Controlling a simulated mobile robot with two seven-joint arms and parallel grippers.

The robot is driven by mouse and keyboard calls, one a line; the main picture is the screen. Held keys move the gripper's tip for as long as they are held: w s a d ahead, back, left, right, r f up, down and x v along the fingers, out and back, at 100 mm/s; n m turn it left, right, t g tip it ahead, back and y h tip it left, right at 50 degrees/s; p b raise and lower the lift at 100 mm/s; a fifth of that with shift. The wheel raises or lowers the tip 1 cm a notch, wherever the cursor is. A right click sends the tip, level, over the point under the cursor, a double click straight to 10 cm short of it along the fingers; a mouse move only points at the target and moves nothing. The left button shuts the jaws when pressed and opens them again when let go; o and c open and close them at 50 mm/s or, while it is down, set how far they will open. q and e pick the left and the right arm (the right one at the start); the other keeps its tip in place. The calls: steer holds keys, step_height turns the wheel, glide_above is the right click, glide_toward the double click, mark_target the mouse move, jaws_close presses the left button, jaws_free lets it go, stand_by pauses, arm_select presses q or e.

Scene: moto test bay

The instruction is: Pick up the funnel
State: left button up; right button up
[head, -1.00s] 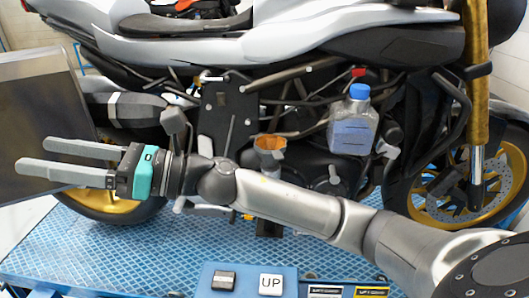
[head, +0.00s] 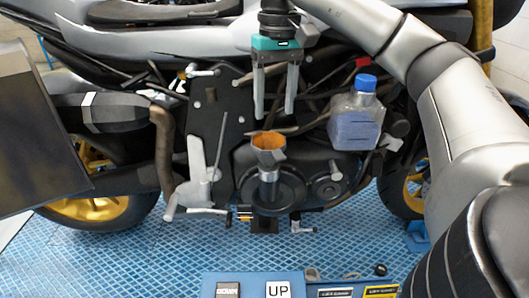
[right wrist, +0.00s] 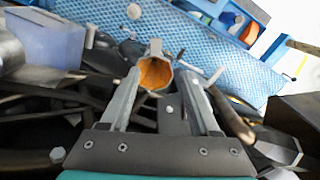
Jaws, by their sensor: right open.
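The funnel (head: 269,152) has an orange inside and a grey outer wall and spout. It stands upright, mouth up, in front of the motorcycle's engine in the head view. My right gripper (head: 274,117) points down above it, open and empty, with its fingertips a little above the rim. In the right wrist view the funnel's orange mouth (right wrist: 155,75) shows between and beyond the two open fingers. What holds the funnel's spout from below is hard to make out. My left gripper is not in view.
A bottle with a blue cap (head: 355,115) stands close to the right of the funnel. The motorcycle's frame and engine lie behind. A blue textured platform (head: 140,250) is below, with a button panel (head: 253,285) at the front. A dark panel (head: 35,130) is at left.

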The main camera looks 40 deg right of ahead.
steer(key=b, duration=0.4)
glide_above(278, 153)
steer(key=f, duration=0.5)
steer(key=shift+w+d+f, duration=0.2)
steer(key=shift+w+d, duration=0.05)
step_height(278, 153, down, 4)
steer(key=shift+r+p, duration=0.25)
steer(key=shift+p, duration=0.15)
steer(key=f, duration=0.2)
steer(key=f+p, duration=0.1)
steer(key=f, duration=0.2)
steer(key=shift+s+a+f, duration=0.1)
steer(key=shift+s+a, duration=0.1)
steer(key=shift+w+f, duration=0.1)
steer(key=shift+f, duration=0.3)
steer(key=shift+c, duration=0.2)
jaws_close()
